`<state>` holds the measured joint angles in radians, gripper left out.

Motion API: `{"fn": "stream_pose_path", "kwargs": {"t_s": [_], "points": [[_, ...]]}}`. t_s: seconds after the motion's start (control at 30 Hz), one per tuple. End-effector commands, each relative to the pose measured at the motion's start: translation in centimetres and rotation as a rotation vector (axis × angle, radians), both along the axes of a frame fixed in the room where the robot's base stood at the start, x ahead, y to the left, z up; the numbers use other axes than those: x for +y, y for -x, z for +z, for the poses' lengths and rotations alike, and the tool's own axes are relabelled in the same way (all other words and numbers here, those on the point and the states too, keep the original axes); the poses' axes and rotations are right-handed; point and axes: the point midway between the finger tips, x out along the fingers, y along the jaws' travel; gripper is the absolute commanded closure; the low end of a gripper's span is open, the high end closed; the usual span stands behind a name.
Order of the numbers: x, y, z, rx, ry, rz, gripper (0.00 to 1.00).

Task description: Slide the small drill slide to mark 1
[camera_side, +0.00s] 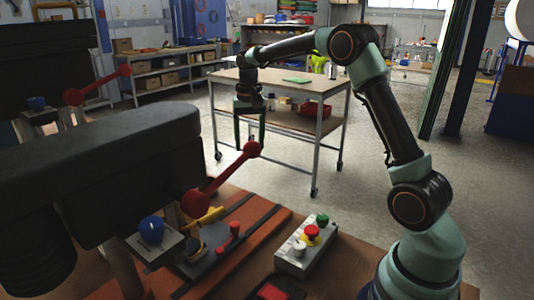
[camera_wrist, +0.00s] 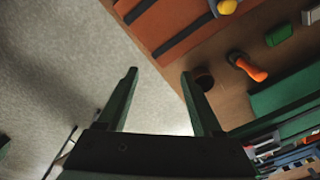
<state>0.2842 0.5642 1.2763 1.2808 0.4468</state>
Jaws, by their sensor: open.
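A dark grey slide plate (camera_side: 212,256) with red pegs sits on the orange-red base (camera_side: 262,222) with black rails; it may be the small drill slide, but I cannot be sure. No mark 1 is legible. My gripper (camera_side: 250,135) hangs in the air, away from the plate and beyond the red lever (camera_side: 222,180). In the wrist view my gripper (camera_wrist: 158,76) is open, with nothing between its fingers. That view shows part of the railed base (camera_wrist: 172,20) at the top and a yellow knob (camera_wrist: 228,6) at its edge.
A large black machine head (camera_side: 110,160) fills the left, with a blue knob (camera_side: 151,230) below. A control box (camera_side: 300,247) with buttons stands right of the base. An orange-handled tool (camera_wrist: 248,67) and a green block (camera_wrist: 279,35) lie on the bench. A wheeled table (camera_side: 285,95) stands behind.

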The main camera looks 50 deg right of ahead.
Motion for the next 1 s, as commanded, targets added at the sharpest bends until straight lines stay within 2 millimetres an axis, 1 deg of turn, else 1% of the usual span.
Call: {"fn": "stream_pose_path", "kwargs": {"t_s": [0.03, 0.13, 0.5, 0.8, 1.0], "points": [[0.5, 0.5, 0.7, -0.008, 0.002, 0.017, 0.33], [1.2, 1.4, 1.6, -0.018, 0.006, 0.049, 0.33], [3.9, 5.3, 4.3, -0.057, 0.021, 0.166, 0.33], [5.9, 8.8, 5.6, -0.089, 0.035, 0.260, 0.33], [7.1, 11.4, 6.0, -0.109, 0.044, 0.322, 0.33]]}}
